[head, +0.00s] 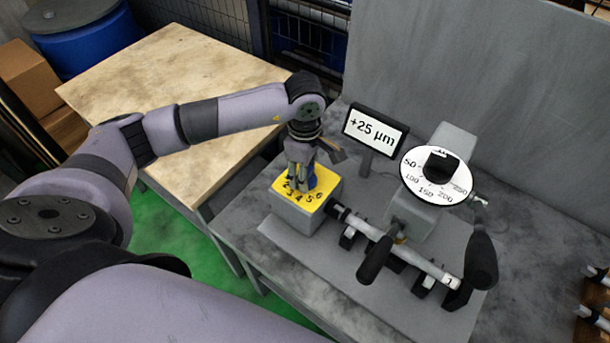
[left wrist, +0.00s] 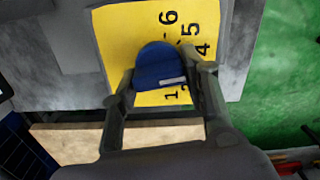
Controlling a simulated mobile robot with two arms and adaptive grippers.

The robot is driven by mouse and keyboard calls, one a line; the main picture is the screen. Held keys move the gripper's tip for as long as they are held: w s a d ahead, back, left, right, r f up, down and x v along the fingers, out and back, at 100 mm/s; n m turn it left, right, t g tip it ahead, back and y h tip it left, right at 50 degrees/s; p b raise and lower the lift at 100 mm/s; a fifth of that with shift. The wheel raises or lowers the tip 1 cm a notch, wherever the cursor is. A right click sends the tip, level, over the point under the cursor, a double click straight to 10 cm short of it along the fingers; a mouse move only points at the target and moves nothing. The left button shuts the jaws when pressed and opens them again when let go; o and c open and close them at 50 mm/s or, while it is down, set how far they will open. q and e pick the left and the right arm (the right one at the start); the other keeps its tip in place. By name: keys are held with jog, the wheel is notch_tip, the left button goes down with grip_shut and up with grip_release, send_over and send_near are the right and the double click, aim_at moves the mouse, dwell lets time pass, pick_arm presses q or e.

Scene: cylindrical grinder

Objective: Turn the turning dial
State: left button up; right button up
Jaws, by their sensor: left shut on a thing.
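The blue turning dial (head: 312,176) stands on a yellow plate (head: 318,200) with printed numbers, on top of a grey box. My left gripper (head: 301,176) points down onto the dial, with its fingers closed on either side. In the left wrist view, the blue dial (left wrist: 160,66) sits between the two fingertips (left wrist: 164,78). A white mark on the dial points to the right. The numbers 1, 4, 5 and 6 show; others are partly hidden by the dial and a finger. My right gripper is not in view.
A display (head: 374,131) reads "+25 µm" behind the box. A white round scale with a black knob (head: 441,164) stands to the right. A horizontal shaft (head: 405,252) and black handles (head: 375,259) lie in front. A wooden-topped table (head: 180,80) is at left.

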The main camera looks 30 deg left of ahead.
pick_arm(q)
jog(key=shift+n+b, duration=0.3)
jog(key=shift+n, duration=0.2)
jog(key=shift+r, duration=0.1)
jog(key=o, duration=1.1)
notch_tip(320, 180, up, 12)
jog(key=shift+f, duration=0.1)
dwell(0.4)
